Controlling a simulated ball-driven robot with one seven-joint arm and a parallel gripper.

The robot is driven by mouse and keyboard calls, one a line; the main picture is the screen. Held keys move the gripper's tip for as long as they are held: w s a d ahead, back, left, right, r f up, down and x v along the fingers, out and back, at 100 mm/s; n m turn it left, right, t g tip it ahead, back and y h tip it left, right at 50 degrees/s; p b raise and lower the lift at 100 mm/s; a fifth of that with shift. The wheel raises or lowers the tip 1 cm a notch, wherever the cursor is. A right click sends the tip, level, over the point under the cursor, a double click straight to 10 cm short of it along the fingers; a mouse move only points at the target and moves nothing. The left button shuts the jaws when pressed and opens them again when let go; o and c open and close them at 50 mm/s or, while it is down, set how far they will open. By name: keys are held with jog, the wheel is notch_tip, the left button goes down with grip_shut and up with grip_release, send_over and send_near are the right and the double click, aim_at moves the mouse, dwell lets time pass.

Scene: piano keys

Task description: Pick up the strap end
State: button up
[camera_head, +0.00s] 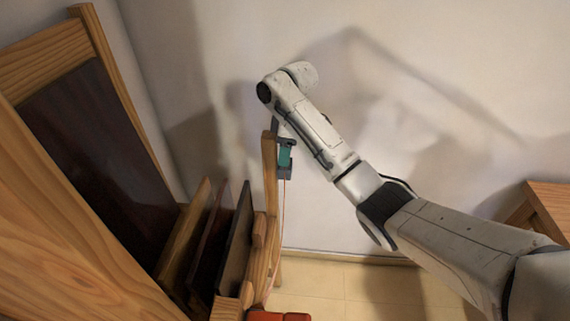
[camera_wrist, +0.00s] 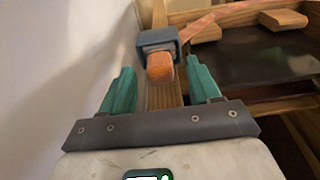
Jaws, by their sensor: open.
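The strap end (camera_wrist: 160,68) is a short, orange-brown tab in the wrist view. It sticks out of a blue-grey square frame (camera_wrist: 145,39) against a wooden post (camera_wrist: 160,12). My gripper (camera_wrist: 160,70) has two green fingers, spread apart, one on each side of the strap end. I see a gap on both sides, with nothing held. In the head view my gripper (camera_head: 285,156) is beside the upper part of the wooden post (camera_head: 269,175), with a small dark grey block (camera_head: 285,173) just below its green part. The strap end cannot be made out there.
Wooden furniture with dark panels (camera_head: 95,150) fills the left of the head view. A thin orange line (camera_head: 282,225) hangs below my gripper. A red-orange object (camera_head: 280,316) is at the bottom edge. A wooden piece (camera_head: 548,205) stands at right. The wall is close behind.

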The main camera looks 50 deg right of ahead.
jog(key=shift+f, duration=0.5)
jog(key=c, duration=1.1)
jog(key=shift+r, duration=0.15)
